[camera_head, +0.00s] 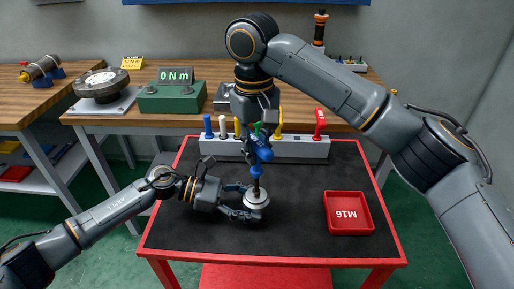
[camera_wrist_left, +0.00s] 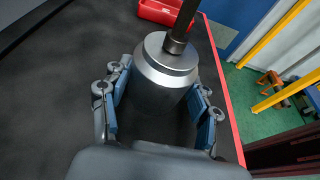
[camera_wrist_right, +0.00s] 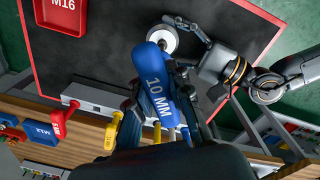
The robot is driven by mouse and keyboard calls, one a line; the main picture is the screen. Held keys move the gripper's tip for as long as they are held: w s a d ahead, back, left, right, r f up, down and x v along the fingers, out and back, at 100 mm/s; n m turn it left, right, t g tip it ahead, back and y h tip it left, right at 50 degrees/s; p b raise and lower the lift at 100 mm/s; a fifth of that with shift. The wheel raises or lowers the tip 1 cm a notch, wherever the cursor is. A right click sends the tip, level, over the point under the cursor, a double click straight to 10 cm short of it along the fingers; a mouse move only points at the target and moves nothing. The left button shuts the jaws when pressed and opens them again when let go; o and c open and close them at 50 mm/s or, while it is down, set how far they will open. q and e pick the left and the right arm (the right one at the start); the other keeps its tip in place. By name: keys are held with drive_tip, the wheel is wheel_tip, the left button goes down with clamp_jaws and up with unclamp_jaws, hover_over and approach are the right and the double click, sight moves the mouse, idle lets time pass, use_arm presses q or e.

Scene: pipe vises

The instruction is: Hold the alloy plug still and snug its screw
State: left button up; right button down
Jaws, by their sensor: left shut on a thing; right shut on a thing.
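The alloy plug (camera_head: 256,201) is a grey metal cylinder standing on the black mat of the red table. My left gripper (camera_head: 243,202) is shut on it from the left; the left wrist view shows a finger on either side of the plug (camera_wrist_left: 163,85). My right gripper (camera_head: 262,133) is above, shut on a blue driver (camera_head: 263,154). The right wrist view shows "10 MM" on the blue driver (camera_wrist_right: 158,85). Its dark shaft points down at the top of the plug, and in the left wrist view it meets the plug's top. The screw is hidden there.
A red tray (camera_head: 348,214) marked M16 lies on the mat to the right. A grey rack (camera_head: 300,149) with coloured handles stands along the table's back edge. Behind it, a wooden bench holds a green display box (camera_head: 172,98) reading 0 Nm. The front mat is clear.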

drive_tip(key=shift+f+m, duration=0.3)
drive_tip(key=shift+m, duration=0.5)
drive_tip(key=m, duration=0.5)
drive_tip(key=shift+m, duration=0.5)
drive_tip(key=m, duration=0.6)
drive_tip(key=shift+r, duration=0.1)
drive_tip(key=shift+r, duration=0.6)
